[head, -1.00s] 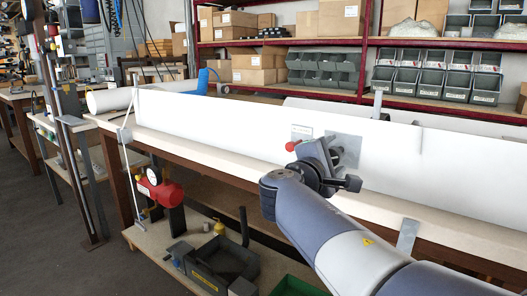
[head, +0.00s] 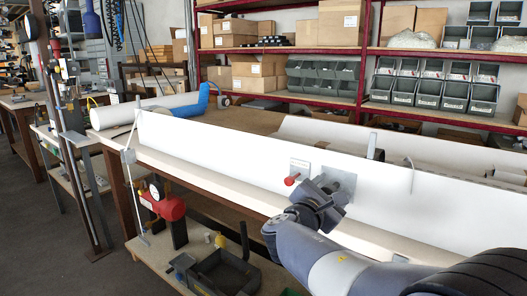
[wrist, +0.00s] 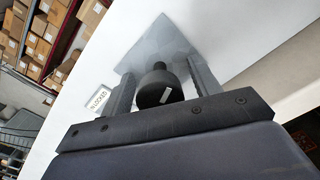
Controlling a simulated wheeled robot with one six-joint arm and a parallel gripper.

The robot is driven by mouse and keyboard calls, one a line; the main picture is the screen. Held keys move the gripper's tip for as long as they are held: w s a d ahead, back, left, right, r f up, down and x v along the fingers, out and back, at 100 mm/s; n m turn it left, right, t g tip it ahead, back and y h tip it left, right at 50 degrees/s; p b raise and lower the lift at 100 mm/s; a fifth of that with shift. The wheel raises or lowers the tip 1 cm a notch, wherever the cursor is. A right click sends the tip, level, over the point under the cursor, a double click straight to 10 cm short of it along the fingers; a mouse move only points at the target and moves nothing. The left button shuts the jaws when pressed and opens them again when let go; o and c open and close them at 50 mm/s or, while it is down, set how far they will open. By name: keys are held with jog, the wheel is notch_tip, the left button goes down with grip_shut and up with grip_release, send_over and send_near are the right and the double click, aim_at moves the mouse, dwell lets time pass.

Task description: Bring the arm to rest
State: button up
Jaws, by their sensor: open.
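My gripper (head: 332,190) is in front of the white panel, at a grey square plate (head: 341,178). In the wrist view the two dark fingers of my gripper (wrist: 160,68) are apart, one on each side of a round black knob (wrist: 157,90). The knob lies between the fingers; I cannot tell whether either finger touches it. The grey plate (wrist: 165,45) shows behind the fingers on the white panel. My arm reaches in from the lower right, and the gripper hides part of the plate in the head view.
The long white panel (head: 230,150) runs along the bench. A red knob (head: 291,180) on a small plate is just left of my gripper. Below are a lower shelf with a red device (head: 165,204) and a dark tray (head: 222,272). Open floor (head: 60,225) lies at left.

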jog(key=n+p, duration=0.2)
jog(key=p, duration=0.1)
jog(key=n+p, duration=0.3)
jog(key=shift+r+n+p, duration=0.2)
jog(key=shift+n+p, duration=0.1)
jog(key=shift+p, duration=0.05)
jog(key=v, duration=0.6)
jog(key=shift+s+a+f, duration=0.2)
jog(key=shift+s+a, duration=0.05)
jog(key=shift+s, duration=0.05)
jog(key=shift+f, duration=0.1)
